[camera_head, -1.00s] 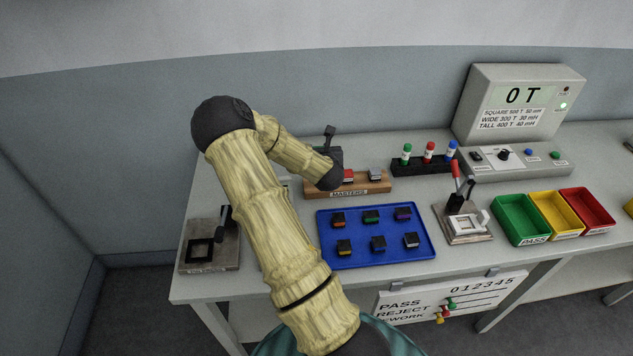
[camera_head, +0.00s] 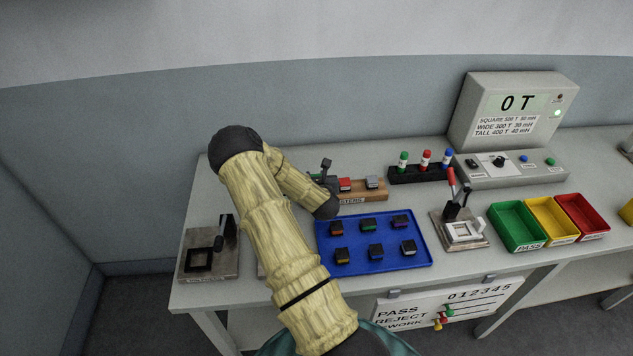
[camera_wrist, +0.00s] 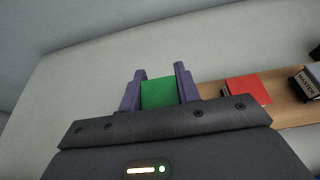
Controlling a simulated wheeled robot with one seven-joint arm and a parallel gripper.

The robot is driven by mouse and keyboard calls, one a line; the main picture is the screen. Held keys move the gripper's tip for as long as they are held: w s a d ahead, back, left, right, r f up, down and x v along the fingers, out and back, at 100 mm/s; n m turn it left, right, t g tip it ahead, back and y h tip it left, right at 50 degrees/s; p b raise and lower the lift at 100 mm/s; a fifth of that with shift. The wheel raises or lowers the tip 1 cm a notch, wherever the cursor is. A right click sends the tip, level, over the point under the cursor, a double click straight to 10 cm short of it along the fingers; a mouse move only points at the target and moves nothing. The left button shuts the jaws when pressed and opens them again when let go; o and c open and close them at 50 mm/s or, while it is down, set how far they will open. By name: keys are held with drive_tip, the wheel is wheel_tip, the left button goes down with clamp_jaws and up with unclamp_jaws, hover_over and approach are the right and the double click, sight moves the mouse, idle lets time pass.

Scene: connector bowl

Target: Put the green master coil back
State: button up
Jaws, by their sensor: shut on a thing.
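My gripper (camera_wrist: 160,86) is shut on the green master coil (camera_wrist: 158,94), with one purple finger on each side of it in the wrist view. The wooden masters rack (camera_wrist: 209,90) is just right of the fingers. The red master (camera_wrist: 246,90) and the grey master (camera_wrist: 303,85) sit on it. In the head view the rack (camera_head: 374,194) is partly behind my arm, with the red master (camera_head: 345,184) and grey master (camera_head: 372,181) showing. The fingertips are hidden there. I cannot tell whether the green coil touches the rack.
A blue tray (camera_head: 425,258) with several small coils lies in front of the rack. A marker stand (camera_head: 418,175) is behind to the right. A lever fixture (camera_head: 460,233), green, yellow and red bins and a counter are further right. Another fixture (camera_head: 200,258) is at the left.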

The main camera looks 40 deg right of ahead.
drive_tip(key=shift+w+d+f, duration=0.1)
drive_tip(key=shift+f, duration=1.3)
drive_tip(key=o, duration=1.1)
drive_tip(key=shift+c, duration=0.2)
drive_tip(key=shift+r, duration=0.1)
drive_tip(key=shift+r+p, duration=0.15)
drive_tip(key=shift+p, duration=0.15)
drive_tip(key=shift+s, duration=0.25)
drive_tip(key=b+v, duration=0.3)
drive_tip(key=v, duration=0.8)
drive_tip(key=shift+a, duration=0.3)
drive_tip(key=shift+r, duration=0.1)
drive_tip(key=shift+s+d, duration=0.1)
drive_tip(key=shift+s, duration=0.1)
